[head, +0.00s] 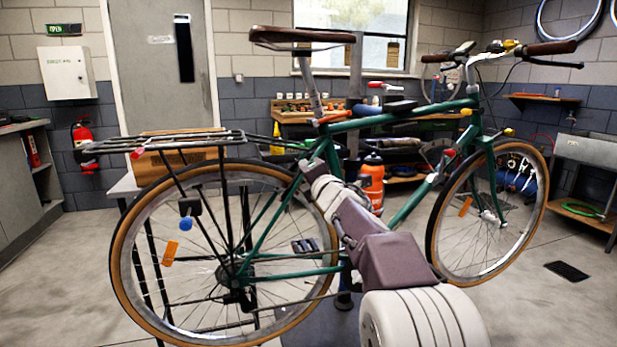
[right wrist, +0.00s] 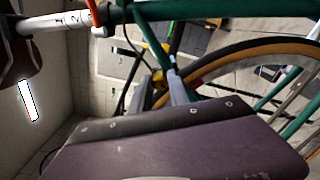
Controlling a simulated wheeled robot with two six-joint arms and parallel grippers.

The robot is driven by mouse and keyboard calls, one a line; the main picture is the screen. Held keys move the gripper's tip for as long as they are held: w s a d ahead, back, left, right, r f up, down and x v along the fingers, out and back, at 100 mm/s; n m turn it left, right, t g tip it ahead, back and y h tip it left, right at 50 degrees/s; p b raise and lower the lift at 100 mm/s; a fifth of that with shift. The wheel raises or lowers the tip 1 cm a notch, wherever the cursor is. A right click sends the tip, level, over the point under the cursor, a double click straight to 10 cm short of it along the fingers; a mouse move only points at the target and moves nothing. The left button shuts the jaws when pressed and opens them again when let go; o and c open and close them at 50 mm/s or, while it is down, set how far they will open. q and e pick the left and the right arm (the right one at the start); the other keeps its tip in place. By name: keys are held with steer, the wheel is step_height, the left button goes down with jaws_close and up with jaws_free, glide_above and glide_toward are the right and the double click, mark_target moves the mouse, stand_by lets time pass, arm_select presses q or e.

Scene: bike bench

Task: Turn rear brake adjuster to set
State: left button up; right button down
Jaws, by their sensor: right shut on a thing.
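The green bike (head: 370,124) stands upright across the head view, rear wheel at left. My right arm reaches up from the bottom, and my right gripper (head: 308,169) is at the seat stays below the saddle. In the right wrist view the gripper (right wrist: 167,88) is shut by the green stay (right wrist: 168,50), on a small yellow part (right wrist: 157,80) that appears to be the rear brake adjuster. The fingers and wrist hide most of it, and its turn position cannot be read. My left gripper is out of view.
The rear wheel (head: 118,250) and black rack (head: 190,142) are close to my right gripper. The saddle (head: 303,34) is above it. A workbench (head: 285,116) and an orange bottle (head: 373,180) are behind the bike. Open floor (head: 540,310) lies at right.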

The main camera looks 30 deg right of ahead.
steer(key=n+b, duration=0.3)
steer(key=n, duration=1)
steer(key=n+b, duration=0.2)
steer(key=n, duration=1.1)
steer(key=shift+a+f+b, duration=0.15)
steer(key=shift+a+b, duration=0.05)
steer(key=shift+b, duration=0.2)
steer(key=shift+n, duration=0.4)
steer(key=c, duration=1.3)
jaws_free()
steer(key=shift+o, duration=0.2)
